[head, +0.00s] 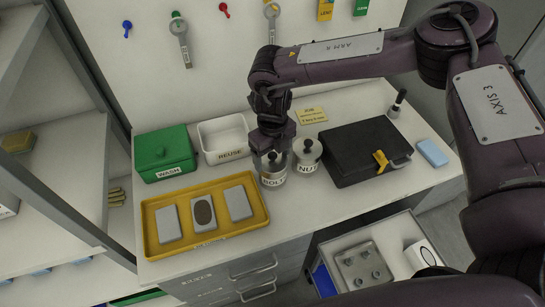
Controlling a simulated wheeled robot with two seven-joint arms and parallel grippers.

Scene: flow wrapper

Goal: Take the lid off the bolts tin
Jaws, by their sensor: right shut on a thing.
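The bolts tin (273,180), with a white label reading BOLT, stands on the worktop behind the yellow tray. My right gripper (273,152) points straight down over it and is shut at the top of the tin, on the lid's knob as it appears. The fingers and wrist hide most of the lid, so I cannot tell whether it rests on the rim or is slightly raised. The nuts tin (308,167) stands close on the right with its knobbed lid on. My left gripper is not in view.
A yellow tray (162,248) with grey blocks lies in front. A green WASH box (165,152) and white REUSE bin (224,139) stand left. A black case (350,150) with a yellow-handled tool (381,161) and a blue block (432,153) lie right.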

